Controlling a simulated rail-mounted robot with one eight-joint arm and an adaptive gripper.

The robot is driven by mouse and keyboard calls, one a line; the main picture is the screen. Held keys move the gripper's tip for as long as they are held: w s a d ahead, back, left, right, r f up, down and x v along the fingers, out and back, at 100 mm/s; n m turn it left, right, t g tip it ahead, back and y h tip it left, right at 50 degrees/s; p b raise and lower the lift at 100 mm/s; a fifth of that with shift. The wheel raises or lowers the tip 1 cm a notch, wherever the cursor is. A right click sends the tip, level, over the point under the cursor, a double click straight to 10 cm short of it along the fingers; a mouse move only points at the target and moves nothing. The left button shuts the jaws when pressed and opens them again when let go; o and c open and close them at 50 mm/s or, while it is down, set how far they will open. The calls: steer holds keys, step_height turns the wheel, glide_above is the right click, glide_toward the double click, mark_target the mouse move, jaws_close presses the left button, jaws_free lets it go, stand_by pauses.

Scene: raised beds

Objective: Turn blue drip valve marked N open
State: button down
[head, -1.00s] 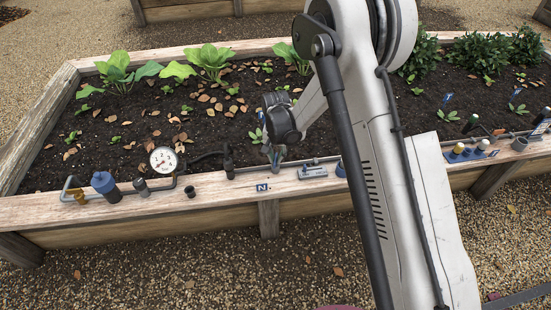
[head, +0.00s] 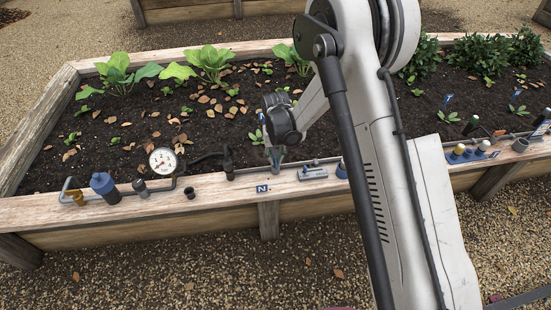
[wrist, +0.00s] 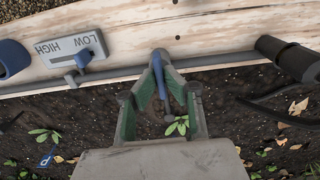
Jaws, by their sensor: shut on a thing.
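The blue drip valve (wrist: 158,72) sits on the pipe along the wooden bed edge, and its narrow blue handle shows between my finger pads in the wrist view. My gripper (wrist: 160,66) has green-lined fingers that converge at the tips and close on this handle.
A grey LOW/HIGH plate with a blue lever (wrist: 88,42) is beside the valve. A dark fitting (head: 228,162), a pressure gauge (head: 163,160) and a blue bottle-like part (head: 105,187) stand further left. Soil (head: 215,125) with seedlings lies behind.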

steer(key=c, duration=1.9)
jaws_free()
steer(key=shift+o, duration=0.2)
steer(key=shift+r, duration=0.15)
step_height(320, 180, up, 12)
